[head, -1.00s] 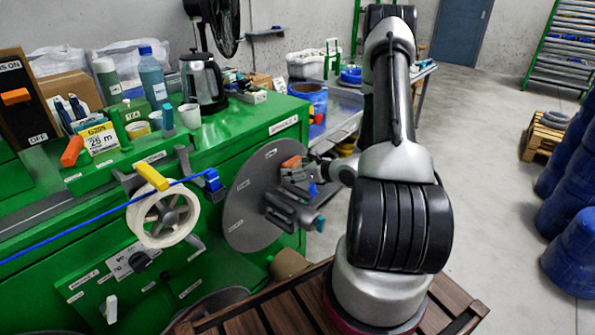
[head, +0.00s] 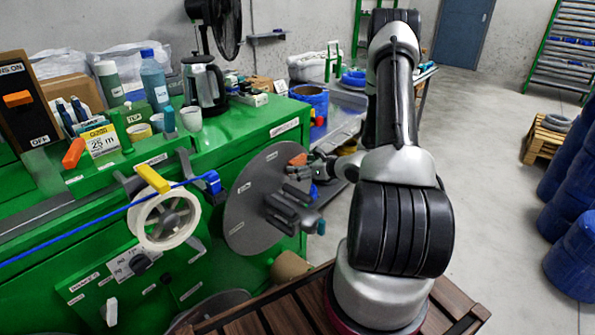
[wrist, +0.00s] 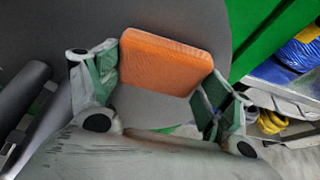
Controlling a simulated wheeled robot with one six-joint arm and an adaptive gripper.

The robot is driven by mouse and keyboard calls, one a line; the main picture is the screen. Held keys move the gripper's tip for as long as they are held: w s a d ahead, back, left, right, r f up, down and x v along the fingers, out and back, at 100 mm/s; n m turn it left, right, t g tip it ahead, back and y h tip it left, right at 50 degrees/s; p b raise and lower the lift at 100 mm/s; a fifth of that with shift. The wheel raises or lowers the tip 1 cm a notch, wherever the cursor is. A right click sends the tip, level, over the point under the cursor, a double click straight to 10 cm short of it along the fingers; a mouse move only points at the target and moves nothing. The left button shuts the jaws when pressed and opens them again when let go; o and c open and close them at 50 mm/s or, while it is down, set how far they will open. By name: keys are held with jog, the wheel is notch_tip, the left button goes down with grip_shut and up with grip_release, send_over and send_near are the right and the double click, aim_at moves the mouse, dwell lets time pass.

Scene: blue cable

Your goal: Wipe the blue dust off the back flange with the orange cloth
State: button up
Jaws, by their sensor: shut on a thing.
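The orange cloth (wrist: 166,62) is a folded pad held between the fingers of my gripper (wrist: 160,85). In the head view the cloth (head: 298,159) shows at the upper right edge of the grey round flange (head: 245,205), with my gripper (head: 300,171) just below it. In the wrist view the cloth lies over the grey flange face (wrist: 255,18). I cannot tell whether it touches the face. No blue dust can be made out on the visible face; the cloth and gripper hide part of it.
A dark hub with arms (head: 290,212) sticks out from the flange's middle. A white reel (head: 165,220) and a taut blue cable (head: 85,228) are to the left. The green machine top (head: 215,135) holds bottles and a kettle (head: 203,82). Open floor (head: 480,170) lies right of my arm.

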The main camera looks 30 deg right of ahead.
jog(key=d, duration=0.1)
jog(key=w+d, duration=0.1)
jog(key=d, duration=0.2)
jog(key=shift+w, duration=0.25)
jog(key=shift+a, duration=0.1)
jog(key=s+a, duration=0.2)
jog(key=a, duration=0.5)
jog(key=shift+s+a, duration=0.15)
jog(key=shift+s, duration=0.1)
dwell(0.3)
jog(key=s+d, duration=0.2)
jog(key=s, duration=0.3)
jog(key=shift+s, duration=0.35)
jog(key=shift+d, duration=0.15)
